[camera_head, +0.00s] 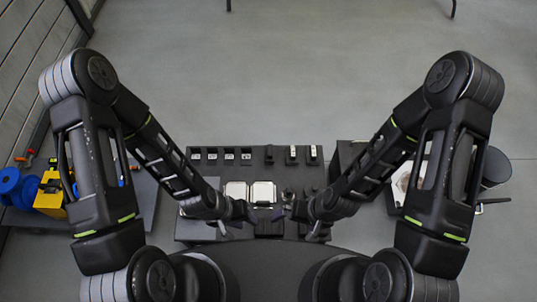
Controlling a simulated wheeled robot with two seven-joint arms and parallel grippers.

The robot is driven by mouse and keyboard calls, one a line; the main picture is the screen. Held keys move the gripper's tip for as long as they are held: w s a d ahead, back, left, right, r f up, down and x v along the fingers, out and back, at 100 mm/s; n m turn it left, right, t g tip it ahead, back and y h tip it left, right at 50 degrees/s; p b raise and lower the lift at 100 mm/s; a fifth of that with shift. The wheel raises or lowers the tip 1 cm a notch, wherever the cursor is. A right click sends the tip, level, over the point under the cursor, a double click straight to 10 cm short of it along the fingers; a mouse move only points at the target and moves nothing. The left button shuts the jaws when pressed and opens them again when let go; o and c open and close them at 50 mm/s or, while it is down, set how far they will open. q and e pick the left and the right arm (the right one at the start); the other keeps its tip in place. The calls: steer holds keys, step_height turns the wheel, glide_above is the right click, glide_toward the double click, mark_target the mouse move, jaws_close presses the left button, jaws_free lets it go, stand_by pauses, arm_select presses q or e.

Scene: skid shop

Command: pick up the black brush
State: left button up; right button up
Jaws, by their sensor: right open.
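I cannot single out the black brush for sure; the dark items on the dark workbench (255,165) are too small to tell apart. My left gripper (243,214) is low over the left front part of the bench, near two pale square pieces (262,192). Its fingers are too small and dark to show whether they are apart. My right gripper (308,214) is over the right front part of the bench, beside small dark items (288,195). It is open, and I see nothing held in it. The two grippers face each other with a gap between them.
A row of small labelled slots (228,155) and two upright black-and-white items (302,154) line the bench's back. Blue (14,188) and yellow (50,195) equipment stands at the left. A black container (492,168) stands at the right.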

arm_select(q)
steer(key=shift+r, duration=0.1)
arm_select(e)
steer(key=shift+r, duration=0.1)
stand_by(0.3)
arm_select(q)
step_height(320, 180, up, 16)
steer(key=s+p, duration=0.1)
steer(key=p, duration=1.6)
steer(key=shift+a+g, duration=0.3)
steer(key=shift+a, duration=0.15)
arm_select(e)
step_height(320, 180, up, 16)
steer(key=s, duration=0.1)
steer(key=shift+d+g, duration=0.3)
steer(key=shift+d, duration=0.15)
